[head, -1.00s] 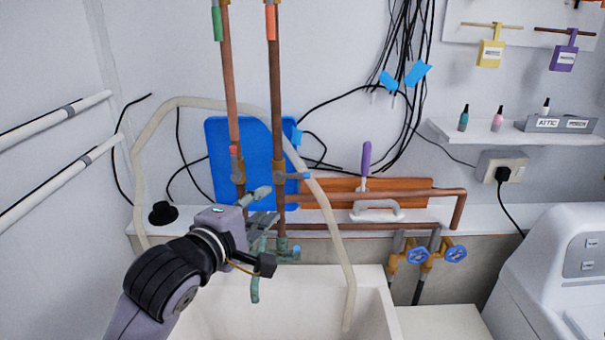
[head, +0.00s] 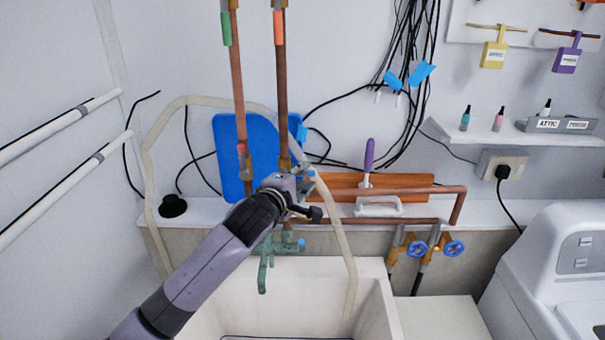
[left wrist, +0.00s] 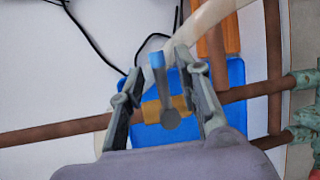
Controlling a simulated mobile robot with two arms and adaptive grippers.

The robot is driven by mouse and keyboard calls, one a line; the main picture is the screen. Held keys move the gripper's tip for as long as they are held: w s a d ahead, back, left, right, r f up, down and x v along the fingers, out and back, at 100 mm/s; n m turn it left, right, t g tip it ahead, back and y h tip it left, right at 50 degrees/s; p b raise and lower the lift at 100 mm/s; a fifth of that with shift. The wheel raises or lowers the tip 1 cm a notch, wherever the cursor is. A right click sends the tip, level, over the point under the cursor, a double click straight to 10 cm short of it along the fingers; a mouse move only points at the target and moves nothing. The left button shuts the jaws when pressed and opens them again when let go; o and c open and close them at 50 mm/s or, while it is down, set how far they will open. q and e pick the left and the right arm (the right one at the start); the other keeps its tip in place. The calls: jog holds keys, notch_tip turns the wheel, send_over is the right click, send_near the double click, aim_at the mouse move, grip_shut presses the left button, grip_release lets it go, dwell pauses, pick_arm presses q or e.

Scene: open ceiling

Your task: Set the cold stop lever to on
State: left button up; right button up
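The cold stop lever (left wrist: 158,75) is grey with a blue tip and sits on a brass valve on the right copper pipe (head: 281,95). In the left wrist view it stands across the pipe, which runs left to right there. My left gripper (left wrist: 158,63) is open, with one finger on each side of the lever; I cannot tell whether either touches it. In the head view my left gripper (head: 303,187) is at the right pipe and hides most of the valve. My right gripper is not in view.
The left pipe (head: 238,85) with a red-marked valve runs close beside. A pale hose (head: 333,215) arches around both pipes. Below are a green tap (head: 265,265) and a white sink (head: 370,290). A blue board (head: 228,130) leans behind; blue-handled valves (head: 453,249) are at right.

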pick_arm(q)
jog(key=shift+c, duration=0.3)
jog(key=shift+w, duration=0.1)
grip_shut()
dwell(0.6)
